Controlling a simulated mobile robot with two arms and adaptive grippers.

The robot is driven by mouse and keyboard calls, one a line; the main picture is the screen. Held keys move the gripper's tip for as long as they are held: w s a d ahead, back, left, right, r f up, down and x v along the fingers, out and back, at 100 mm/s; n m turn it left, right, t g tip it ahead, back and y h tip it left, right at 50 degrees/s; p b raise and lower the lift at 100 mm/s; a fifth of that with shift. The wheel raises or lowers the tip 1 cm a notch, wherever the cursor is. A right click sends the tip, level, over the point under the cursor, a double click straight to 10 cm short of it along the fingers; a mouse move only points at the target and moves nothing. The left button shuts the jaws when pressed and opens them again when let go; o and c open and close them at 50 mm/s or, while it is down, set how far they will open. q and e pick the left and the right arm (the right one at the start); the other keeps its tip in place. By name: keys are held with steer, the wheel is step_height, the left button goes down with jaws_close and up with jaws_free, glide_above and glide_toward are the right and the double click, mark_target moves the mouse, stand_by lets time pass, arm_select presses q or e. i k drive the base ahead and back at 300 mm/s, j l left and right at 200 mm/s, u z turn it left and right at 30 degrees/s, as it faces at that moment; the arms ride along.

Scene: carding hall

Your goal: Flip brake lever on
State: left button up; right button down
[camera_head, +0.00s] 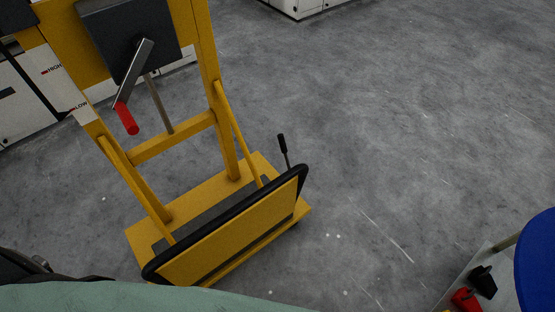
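A yellow stand (172,137) is at the left in the head view. A thin lever with a black grip (282,144) rises behind the right end of its black-edged front panel (235,240), tilted slightly left. A second lever, a grey bar with a red handle (127,119), hangs from a black box (115,35) on the stand and points down-left. Labels reading HIGH and LOW are beside it, and the handle is near LOW. I cannot tell from markings which is the brake lever. No gripper of mine can be made out.
White machine housings (30,100) are at the left, with another at the top (300,8). Grey floor (400,130) is clear right of the stand. At the lower right are a blue round object (540,262) and small red and black parts (466,299) on a grey surface.

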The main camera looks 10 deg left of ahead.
mark_target(280, 136)
steer(key=i+l+u, duration=0.25)
steer(key=l+u, duration=0.2)
steer(key=i+l+u, duration=0.25)
steer(key=l, duration=0.15)
steer(key=i+l, duration=0.2)
steer(key=l, duration=0.15)
steer(key=i+l+u, duration=0.15)
steer(key=l, duration=0.2)
steer(key=i+l, duration=0.2)
steer(key=l, duration=0.15)
steer(key=i+l+u, duration=0.15)
steer(key=l, duration=0.25)
steer(key=i+l, duration=0.15)
steer(key=l, duration=0.25)
steer(key=i+l+u, duration=0.15)
steer(key=l, duration=0.2)
steer(key=i+l, duration=0.15)
steer(key=l, duration=0.25)
steer(key=u, duration=0.05)
